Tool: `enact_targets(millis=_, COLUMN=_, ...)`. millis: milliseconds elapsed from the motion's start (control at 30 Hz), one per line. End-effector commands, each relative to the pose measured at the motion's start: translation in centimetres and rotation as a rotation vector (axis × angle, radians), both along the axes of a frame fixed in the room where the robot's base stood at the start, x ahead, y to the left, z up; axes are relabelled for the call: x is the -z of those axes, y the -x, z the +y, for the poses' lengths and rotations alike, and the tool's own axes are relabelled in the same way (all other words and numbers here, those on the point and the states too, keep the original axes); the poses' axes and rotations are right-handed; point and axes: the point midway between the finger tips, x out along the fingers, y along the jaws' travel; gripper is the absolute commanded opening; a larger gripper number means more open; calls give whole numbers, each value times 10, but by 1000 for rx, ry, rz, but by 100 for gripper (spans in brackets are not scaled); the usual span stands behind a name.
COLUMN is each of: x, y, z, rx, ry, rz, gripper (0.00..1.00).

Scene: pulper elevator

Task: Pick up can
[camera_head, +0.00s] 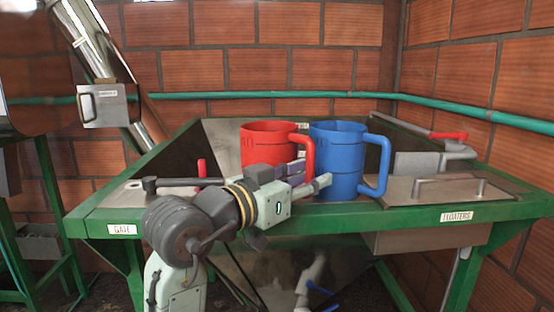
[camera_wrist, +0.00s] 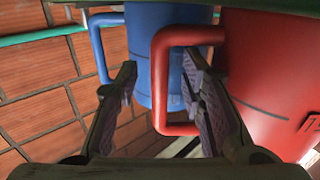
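A red can (camera_head: 268,147), shaped like a large mug, stands on the front edge of the green-framed machine; its handle (camera_head: 307,152) points right. A blue can (camera_head: 336,150) of similar shape stands right beside it, handle also to the right. My gripper (camera_head: 312,174) is open in front of the two cans, near the red handle. In the wrist view, my gripper's fingers (camera_wrist: 160,75) are spread with the red handle (camera_wrist: 162,72) showing between them; contact cannot be told. The red can (camera_wrist: 270,75) and blue can (camera_wrist: 160,50) fill the view's upper part.
The green-framed machine (camera_head: 410,212) has a metal hopper behind the cans and a lidded metal plate (camera_head: 455,188) at right. A grey lever (camera_head: 178,182) lies left of the cans. A teal pipe (camera_head: 460,112) runs along the brick wall. Another green frame stands far left.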

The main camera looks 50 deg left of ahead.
Motion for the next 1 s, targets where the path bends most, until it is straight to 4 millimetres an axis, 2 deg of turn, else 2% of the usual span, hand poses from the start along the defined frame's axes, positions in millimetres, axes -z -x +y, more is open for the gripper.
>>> enact_targets(millis=100, x=0, y=-7, z=0, rx=0, ry=1, rz=0, gripper=37)
enact_targets(millis=300, x=1, y=-8, z=0, rx=0, ry=1, rz=0, gripper=37)
enact_targets(millis=867, x=1, y=-7, z=0, rx=0, ry=0, rz=0, gripper=0)
enact_targets(millis=1000, x=1, y=-7, z=0, rx=0, ry=0, rz=0, gripper=0)
